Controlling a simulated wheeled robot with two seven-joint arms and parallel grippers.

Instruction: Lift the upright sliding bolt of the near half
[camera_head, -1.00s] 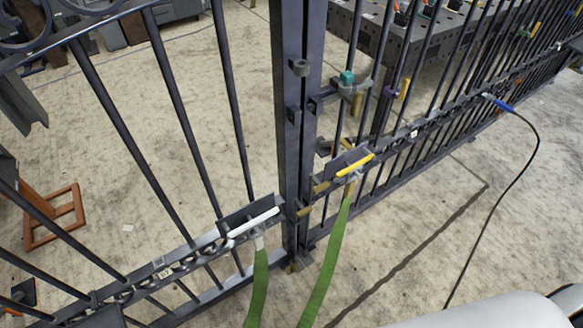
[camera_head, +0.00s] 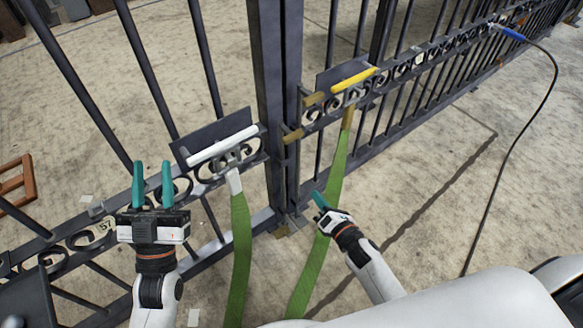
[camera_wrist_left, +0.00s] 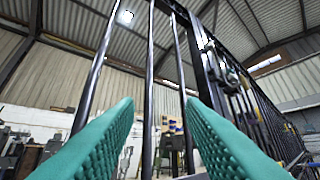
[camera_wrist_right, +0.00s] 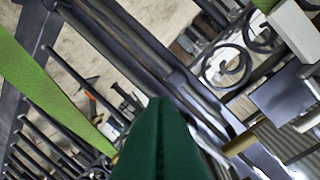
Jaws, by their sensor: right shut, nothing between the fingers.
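The barred gate has two halves meeting at dark upright posts (camera_head: 277,110). The left half carries a white handle (camera_head: 222,146) on a dark plate; the right half carries a yellow handle (camera_head: 353,79). A green strap (camera_head: 240,250) hangs below the white handle, another (camera_head: 325,235) below the yellow one. I cannot pick out the upright bolt from the posts. My left gripper (camera_head: 152,168) is open and empty, fingers up, left of the white handle. My right gripper (camera_head: 319,200) is shut and empty, right of the posts' foot, by the right strap.
Brass-coloured brackets (camera_head: 293,135) stick out at the meeting posts. Scrollwork rails run along both halves. A black cable (camera_head: 510,130) with a blue plug (camera_head: 512,34) hangs from the far right rail. The pale floor (camera_head: 425,230) at right is mostly clear.

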